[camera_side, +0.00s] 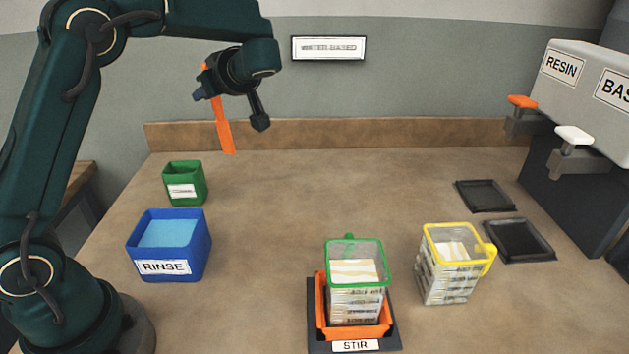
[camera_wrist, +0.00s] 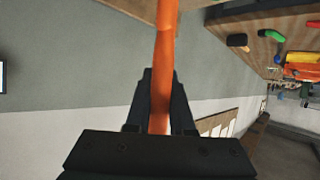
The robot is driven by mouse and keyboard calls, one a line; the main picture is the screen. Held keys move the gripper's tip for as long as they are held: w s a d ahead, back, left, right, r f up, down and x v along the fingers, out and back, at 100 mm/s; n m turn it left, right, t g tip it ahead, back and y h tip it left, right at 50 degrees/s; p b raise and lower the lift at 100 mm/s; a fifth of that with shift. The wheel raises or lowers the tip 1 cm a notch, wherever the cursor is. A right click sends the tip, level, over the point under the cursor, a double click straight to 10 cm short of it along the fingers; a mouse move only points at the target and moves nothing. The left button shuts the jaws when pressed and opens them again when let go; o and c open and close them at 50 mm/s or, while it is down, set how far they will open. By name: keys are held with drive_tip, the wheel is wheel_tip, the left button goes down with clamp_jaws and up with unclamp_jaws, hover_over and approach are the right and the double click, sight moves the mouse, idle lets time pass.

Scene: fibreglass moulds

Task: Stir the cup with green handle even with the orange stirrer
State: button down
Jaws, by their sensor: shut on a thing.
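My gripper (camera_side: 230,92) is raised over the back left of the bench, above the green box. It is shut on the orange stirrer (camera_side: 223,128), which hangs down, slightly tilted. The stirrer also runs between the fingers in the wrist view (camera_wrist: 164,60). The cup with green handle (camera_side: 358,276) stands in the orange holder (camera_side: 320,307) on the dark STIR base at the front middle. Its handle points to the back. Pale and darker layers show through its clear walls. The stirrer is well apart from this cup, up and to the left.
A yellow-rimmed cup (camera_side: 447,268) stands right of the STIR base. A blue RINSE tub (camera_side: 186,270) and a green box (camera_side: 184,172) stand at left. Two black trays (camera_side: 519,241) lie below the resin dispenser (camera_side: 574,95) at right. The bench middle is clear.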

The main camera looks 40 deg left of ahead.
drive_tip(key=w+d+r+m+t+h, duration=0.1)
drive_tip(key=w+d+m+t, duration=0.15)
drive_tip(key=d, duration=0.55)
drive_tip(key=w+d+r+m+t+h, duration=0.15)
drive_tip(key=d+m+t, duration=0.25)
drive_tip(key=d, duration=0.4)
wheel_tip(320, 180, up, 3)
drive_tip(key=m+t+h, duration=0.4)
drive_tip(key=m+h, duration=0.2)
drive_tip(key=h, duration=0.1)
hover_over(350, 241)
drive_tip(key=w, duration=0.1)
drive_tip(key=shift+y, duration=0.25)
drive_tip(key=shift+a+f, duration=0.15)
drive_tip(key=shift+f, duration=3.25)
drive_tip(key=shift+a+f, duration=0.1)
drive_tip(key=shift+f, duration=3.3)
